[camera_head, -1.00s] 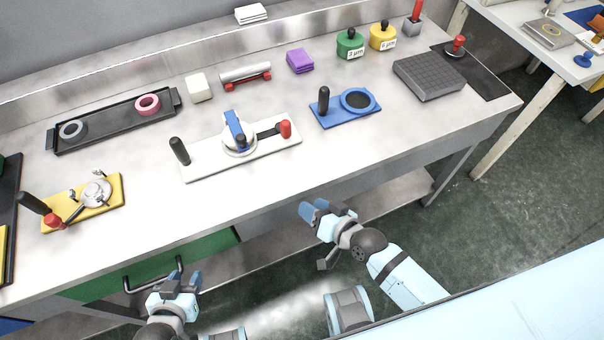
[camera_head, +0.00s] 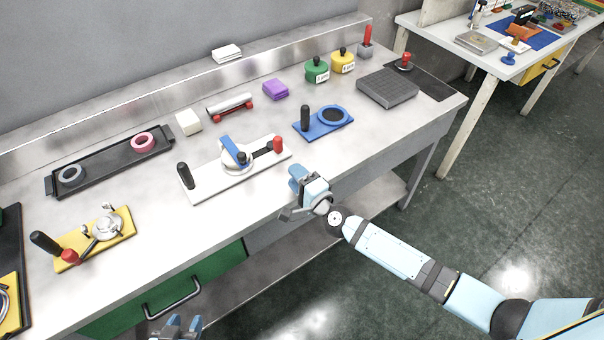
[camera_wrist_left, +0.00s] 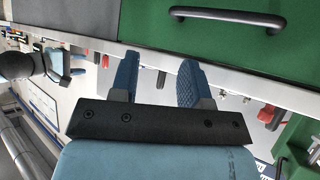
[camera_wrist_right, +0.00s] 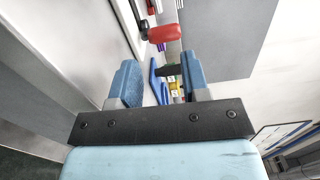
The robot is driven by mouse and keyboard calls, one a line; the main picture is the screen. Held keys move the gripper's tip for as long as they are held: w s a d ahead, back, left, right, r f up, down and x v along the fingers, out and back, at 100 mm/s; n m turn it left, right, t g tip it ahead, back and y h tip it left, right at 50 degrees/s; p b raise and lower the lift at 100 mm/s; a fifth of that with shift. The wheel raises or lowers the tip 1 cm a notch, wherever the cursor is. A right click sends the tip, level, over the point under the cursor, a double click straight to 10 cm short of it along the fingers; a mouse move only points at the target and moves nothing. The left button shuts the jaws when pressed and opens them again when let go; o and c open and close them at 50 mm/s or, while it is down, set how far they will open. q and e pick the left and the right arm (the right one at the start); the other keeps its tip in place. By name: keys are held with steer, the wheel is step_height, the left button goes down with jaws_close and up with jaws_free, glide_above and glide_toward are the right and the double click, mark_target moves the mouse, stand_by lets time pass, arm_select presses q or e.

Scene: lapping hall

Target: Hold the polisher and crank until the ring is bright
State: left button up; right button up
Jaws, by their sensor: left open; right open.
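A white base plate (camera_head: 212,188) on the bench carries an upright black handle (camera_head: 185,175), a white round housing with a blue bar (camera_head: 233,150), and a crank arm with a red knob (camera_head: 278,144). A yellow base (camera_head: 122,232) at left carries another black handle (camera_head: 44,242), a red knob (camera_head: 69,257) and a metal disc (camera_head: 107,226). A grey ring (camera_head: 71,174) and a pink ring (camera_head: 143,142) lie in a black tray (camera_head: 108,167). My right gripper (camera_head: 297,178) is open and empty at the bench's front edge, near the white plate. My left gripper (camera_head: 182,324) is open and empty, low before the green drawer.
A blue base with a black handle and ring (camera_head: 323,131) stands right of the white plate. Behind are a white block (camera_head: 188,122), a roller (camera_head: 229,104), a purple block (camera_head: 276,90) and green and yellow pots (camera_head: 317,70). The drawer handle (camera_head: 172,297) sticks out in front.

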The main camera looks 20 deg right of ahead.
arm_select(q)
steer(key=shift+o, duration=0.4)
steer(key=shift+w+a+r, duration=0.1)
steer(key=shift+a, duration=0.05)
arm_select(e)
steer(key=shift+w+d+r+m+h, duration=0.15)
steer(key=shift+w+d+m, duration=0.15)
steer(key=shift+w, duration=0.15)
steer(key=shift+w+d+r+m+h, duration=0.1)
steer(key=shift+w+d+m+h, duration=0.15)
steer(key=shift+w, duration=0.2)
arm_select(q)
steer(key=shift+o, duration=1.3)
arm_select(e)
steer(key=shift+w+d+m, duration=0.1)
steer(key=shift+w+m, duration=0.1)
steer(key=shift+m, duration=0.25)
steer(key=shift+r, duration=0.1)
steer(key=shift+d, duration=0.1)
arm_select(q)
step_height(320, 180, up, 22)
steer(key=m+g+y, duration=0.1)
steer(key=m+g, duration=0.1)
steer(key=g, duration=0.5)
glide_above(185, 170)
steer(key=s+a, duration=0.3)
steer(key=x, duration=1.3)
steer(key=shift+w, duration=0.2)
